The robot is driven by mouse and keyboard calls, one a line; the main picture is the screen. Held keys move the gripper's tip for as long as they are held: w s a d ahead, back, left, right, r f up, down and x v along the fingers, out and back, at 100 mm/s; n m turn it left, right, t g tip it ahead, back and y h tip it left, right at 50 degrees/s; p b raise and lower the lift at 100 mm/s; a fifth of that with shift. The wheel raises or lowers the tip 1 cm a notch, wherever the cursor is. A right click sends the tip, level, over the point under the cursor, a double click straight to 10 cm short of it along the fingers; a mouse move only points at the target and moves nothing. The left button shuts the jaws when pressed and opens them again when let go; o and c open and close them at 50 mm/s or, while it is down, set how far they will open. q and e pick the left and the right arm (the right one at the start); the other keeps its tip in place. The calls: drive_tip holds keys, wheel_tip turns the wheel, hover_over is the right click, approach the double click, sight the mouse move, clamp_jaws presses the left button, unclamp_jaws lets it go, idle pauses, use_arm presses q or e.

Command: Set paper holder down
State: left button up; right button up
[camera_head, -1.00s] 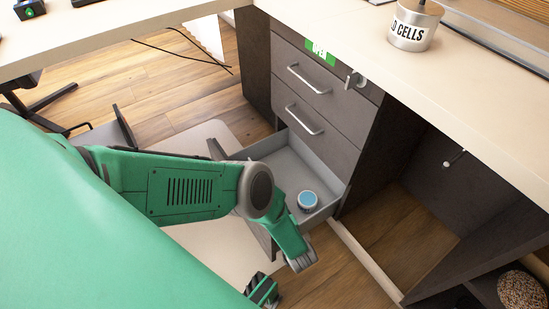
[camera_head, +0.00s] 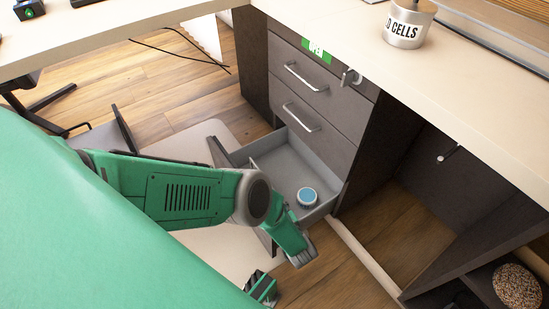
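I cannot make out anything that is clearly a paper holder. My green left arm reaches in from the left above the open bottom drawer (camera_head: 330,207). Its end hangs low, just in front of the drawer. A black-and-green piece that looks like part of my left gripper (camera_head: 262,288) shows at the bottom edge. Its fingertips are not clear, so I cannot tell whether it is open or holds anything. My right gripper is not in view. A round blue-topped tin (camera_head: 307,197) stands inside the drawer, apart from the arm.
Two closed drawers (camera_head: 300,75) are above the open one. A low shelf at bottom right holds a speckled round object (camera_head: 517,286). Wooden floor (camera_head: 170,75) shows at left.

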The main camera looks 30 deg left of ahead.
use_arm(q)
drive_tip(key=shift+s+f, duration=0.55)
drive_tip(key=shift+s, duration=0.1)
drive_tip(key=shift+r, duration=0.2)
drive_tip(key=r+p+v, duration=0.1)
drive_tip(key=p+v, duration=0.2)
drive_tip(key=v, duration=0.9)
drive_tip(key=shift+w, duration=0.35)
drive_tip(key=shift+d, duration=0.1)
